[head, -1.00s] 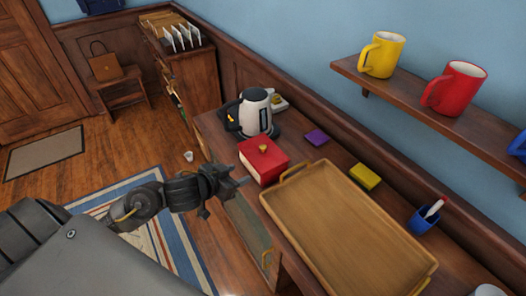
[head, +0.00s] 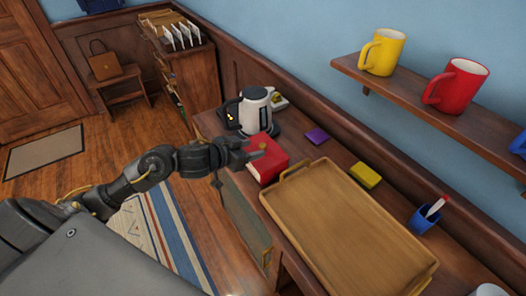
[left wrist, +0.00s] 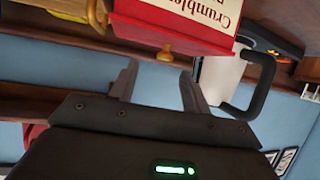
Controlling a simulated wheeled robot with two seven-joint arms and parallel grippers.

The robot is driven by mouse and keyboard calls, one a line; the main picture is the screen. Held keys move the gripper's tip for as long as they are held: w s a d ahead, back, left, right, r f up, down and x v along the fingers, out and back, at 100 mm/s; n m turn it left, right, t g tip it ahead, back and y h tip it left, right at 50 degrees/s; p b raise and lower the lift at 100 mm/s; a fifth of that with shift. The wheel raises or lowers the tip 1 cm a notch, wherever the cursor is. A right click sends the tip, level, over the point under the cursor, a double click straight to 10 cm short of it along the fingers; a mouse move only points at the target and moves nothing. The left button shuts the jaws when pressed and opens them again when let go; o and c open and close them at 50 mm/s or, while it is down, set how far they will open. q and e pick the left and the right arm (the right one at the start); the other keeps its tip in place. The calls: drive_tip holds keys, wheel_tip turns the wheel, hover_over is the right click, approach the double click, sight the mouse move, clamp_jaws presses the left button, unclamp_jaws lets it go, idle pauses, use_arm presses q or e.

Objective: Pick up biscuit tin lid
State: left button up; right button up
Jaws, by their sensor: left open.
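The biscuit tin (head: 270,165) is a red box on the wooden sideboard, with its red lid and gold knob on top. In the left wrist view the knob lies just beyond the space between my left fingers (left wrist: 158,85). My right gripper is not in view.
A kettle (head: 255,108) stands close behind the tin. A wooden tray (head: 345,225) lies just right of it. A purple pad (head: 317,136), a yellow block (head: 365,175) and a blue cup (head: 422,221) are nearby. A shelf (head: 450,118) with mugs juts from the wall.

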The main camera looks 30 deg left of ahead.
sight(261, 145)
use_arm(q)
drive_tip(key=shift+a+x, duration=0.2)
drive_tip(key=shift+x, duration=1.1)
drive_tip(key=shift+a+x, duration=0.15)
drive_tip(key=shift+x, duration=1.15)
drive_tip(key=shift+w+f, duration=0.1)
drive_tip(key=shift+f, duration=0.05)
clamp_jaws()
